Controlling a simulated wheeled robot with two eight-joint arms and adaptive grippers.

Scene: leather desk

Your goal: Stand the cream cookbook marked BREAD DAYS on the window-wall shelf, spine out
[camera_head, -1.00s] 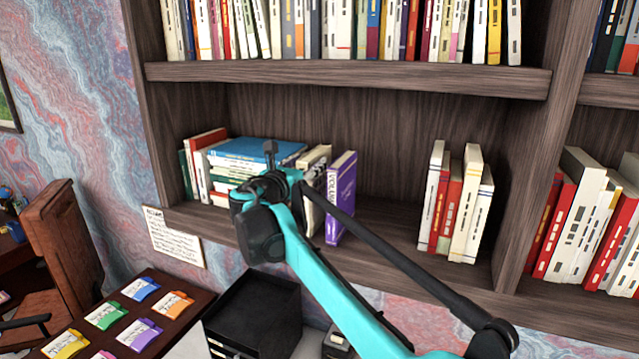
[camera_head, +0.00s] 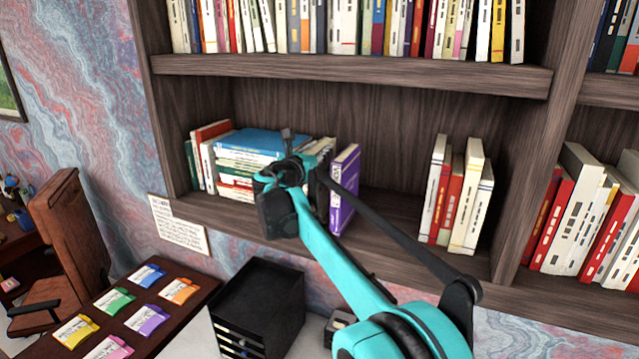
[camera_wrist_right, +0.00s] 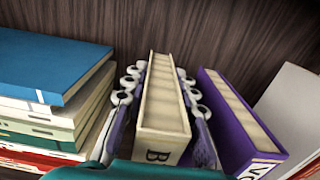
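The cream cookbook (camera_wrist_right: 162,112) stands on the shelf between the fingers of my right gripper (camera_wrist_right: 160,80). Its spine faces the wrist camera and shows a letter B; the rest of the title is cut off. The fingers lie along both sides of it and their tips appear to touch its covers. In the head view my right gripper (camera_head: 310,172) reaches into the middle shelf (camera_head: 385,195) and hides most of the cookbook. My left gripper is not in view.
A purple book (camera_head: 345,190) stands just right of the cookbook. A stack topped by a blue book (camera_head: 250,140) lies to its left. Bare shelf separates the purple book from an upright red and cream group (camera_head: 455,195). A black drawer unit (camera_head: 262,305) stands below.

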